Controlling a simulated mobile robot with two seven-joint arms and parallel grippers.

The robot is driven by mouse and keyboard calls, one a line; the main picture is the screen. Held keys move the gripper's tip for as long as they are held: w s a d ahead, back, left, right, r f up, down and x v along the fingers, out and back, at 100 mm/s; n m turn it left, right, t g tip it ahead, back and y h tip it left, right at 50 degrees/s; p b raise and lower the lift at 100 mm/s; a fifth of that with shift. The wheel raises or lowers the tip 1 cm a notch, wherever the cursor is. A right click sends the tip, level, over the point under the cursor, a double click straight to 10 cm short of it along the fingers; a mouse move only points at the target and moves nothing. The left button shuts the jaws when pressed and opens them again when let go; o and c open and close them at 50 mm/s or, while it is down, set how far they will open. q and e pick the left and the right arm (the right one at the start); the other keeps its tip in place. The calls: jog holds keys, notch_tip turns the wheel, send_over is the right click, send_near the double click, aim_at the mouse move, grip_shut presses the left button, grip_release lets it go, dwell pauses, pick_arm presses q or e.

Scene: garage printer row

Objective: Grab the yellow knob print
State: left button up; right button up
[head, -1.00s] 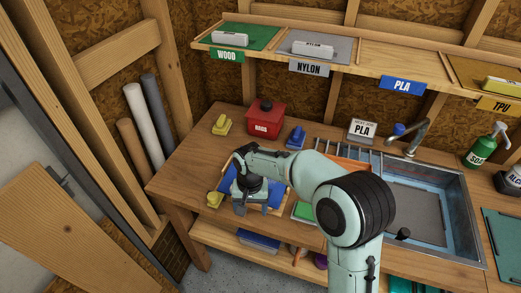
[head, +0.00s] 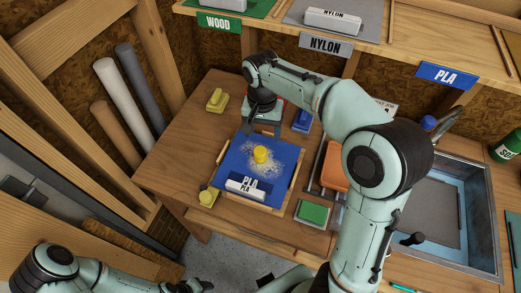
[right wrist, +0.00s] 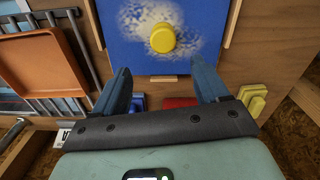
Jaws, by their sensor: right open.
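The yellow knob print (head: 260,155) stands on a blue mat (head: 228,165) dusted with pale powder. It also shows in the right wrist view (right wrist: 162,38), beyond the fingertips.
Yellow (head: 217,100) and blue (head: 302,120) blocks stand behind the mat. A small yellow piece (head: 208,197) is at its front left. An orange tray (head: 334,168), a green pad (head: 313,213) and the sink (head: 482,215) lie to the right. The labelled shelf (head: 400,58) runs above.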

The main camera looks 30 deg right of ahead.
aim_at(260, 150)
notch_tip(260, 150, down, 5)
jog(key=shift+s+f, duration=0.1)
jog(key=shift+f, duration=0.05)
jog(key=shift+a+f+b, duration=0.2)
jog(key=shift+a+f, duration=0.05)
jog(key=shift+f, duration=1.1)
jog(key=shift+a+f+b, duration=0.2)
jog(key=shift+f, duration=1.15)
jog(key=c, duration=1.1)
